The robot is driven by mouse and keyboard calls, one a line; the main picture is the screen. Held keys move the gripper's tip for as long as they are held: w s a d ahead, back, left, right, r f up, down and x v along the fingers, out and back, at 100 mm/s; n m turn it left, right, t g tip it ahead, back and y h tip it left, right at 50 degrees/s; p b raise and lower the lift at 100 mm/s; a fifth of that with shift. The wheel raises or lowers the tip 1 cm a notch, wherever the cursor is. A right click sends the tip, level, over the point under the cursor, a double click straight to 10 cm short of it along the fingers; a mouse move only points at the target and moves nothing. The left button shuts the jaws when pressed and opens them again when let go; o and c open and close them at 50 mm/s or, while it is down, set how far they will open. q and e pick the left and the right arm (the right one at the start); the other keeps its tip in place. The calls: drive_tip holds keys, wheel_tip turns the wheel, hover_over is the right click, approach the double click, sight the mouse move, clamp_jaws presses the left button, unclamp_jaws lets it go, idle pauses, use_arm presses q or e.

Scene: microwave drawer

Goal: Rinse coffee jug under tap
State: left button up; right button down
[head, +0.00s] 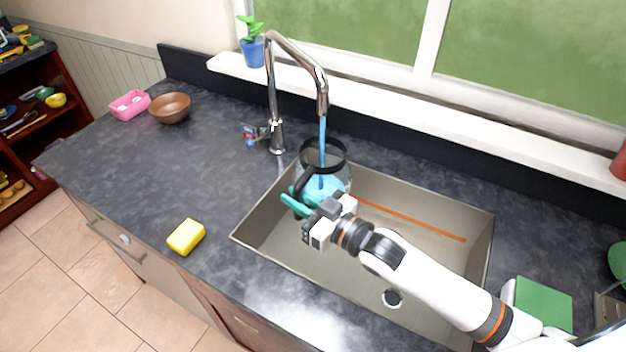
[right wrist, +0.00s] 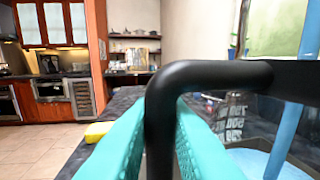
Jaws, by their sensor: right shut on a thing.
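The glass coffee jug (head: 337,161) with a black rim and black handle is held in the sink's far left corner, under the tap (head: 321,92). A blue stream of water runs from the spout into the jug, and blue water shows inside. My right gripper (head: 297,201) has teal fingers and is shut on the jug's handle. My left gripper is not in view.
The steel sink (head: 440,262) is otherwise open, with a drain at its bottom. A yellow sponge (head: 186,237) lies on the counter to its left. A brown bowl (head: 170,108) and pink container (head: 129,105) stand at the far left. A green item (head: 543,303) lies right of the sink.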

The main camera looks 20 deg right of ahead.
drive_tip(key=shift+s+d+r, duration=0.1)
drive_tip(key=shift+s, duration=0.1)
drive_tip(key=shift+w, duration=0.1)
drive_tip(key=shift+w+a, duration=0.25)
drive_tip(key=shift+w, duration=0.25)
drive_tip(key=shift+a, duration=0.1)
drive_tip(key=s+a+p, duration=0.2)
drive_tip(key=s+a, duration=0.1)
drive_tip(key=a, duration=0.4)
drive_tip(key=shift+s, duration=0.15)
idle(0.5)
idle(1.1)
